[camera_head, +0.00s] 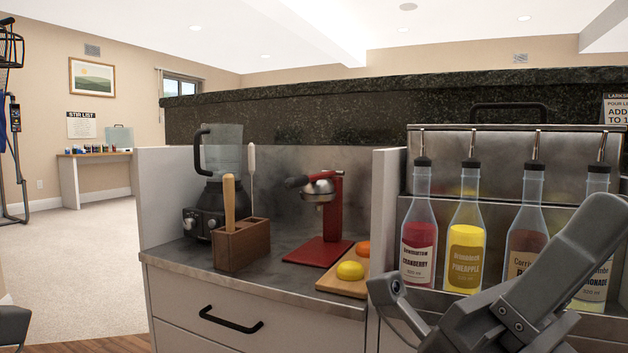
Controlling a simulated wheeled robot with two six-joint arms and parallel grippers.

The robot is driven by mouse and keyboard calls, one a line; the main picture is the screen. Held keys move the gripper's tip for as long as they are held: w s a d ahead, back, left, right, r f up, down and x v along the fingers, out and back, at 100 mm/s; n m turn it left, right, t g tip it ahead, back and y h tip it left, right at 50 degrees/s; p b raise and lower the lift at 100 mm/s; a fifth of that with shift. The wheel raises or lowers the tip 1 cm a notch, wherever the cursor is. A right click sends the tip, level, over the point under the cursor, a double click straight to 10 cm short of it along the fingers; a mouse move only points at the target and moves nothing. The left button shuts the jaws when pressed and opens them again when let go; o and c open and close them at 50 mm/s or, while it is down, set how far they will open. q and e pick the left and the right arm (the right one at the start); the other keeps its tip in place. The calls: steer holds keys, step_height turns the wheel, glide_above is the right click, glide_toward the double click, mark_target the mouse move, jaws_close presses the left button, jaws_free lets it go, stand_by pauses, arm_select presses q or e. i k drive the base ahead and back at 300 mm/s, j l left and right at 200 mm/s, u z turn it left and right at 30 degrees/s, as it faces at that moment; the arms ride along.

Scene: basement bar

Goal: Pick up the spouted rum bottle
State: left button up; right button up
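The spouted rum bottle (526,217) appears to be the third from the left in the row of spouted bottles at right. It is upright, with brownish-red liquid and an orange-brown label starting "Corrib"; the rest of the label is hidden. My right gripper (492,262) is large in the lower right, in front of the bottles, and covers the rum bottle's lower part. Its fingers look spread, with nothing seen held. A small dark grey part at the lower left edge (12,326) may be my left gripper; its fingers do not show.
Close beside it stand the cranberry bottle (419,227), the pineapple bottle (466,232) and the lemonade bottle (593,235). A steel case (455,150) is behind them. A blender (212,180), wooden holder (241,246), red press (326,222) and fruit board (343,285) occupy the left counter.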

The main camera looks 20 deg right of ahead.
mark_target(528, 236)
steer(key=l+z, duration=0.1)
steer(key=z, duration=0.8)
steer(key=l+z, duration=0.15)
steer(key=z, duration=0.25)
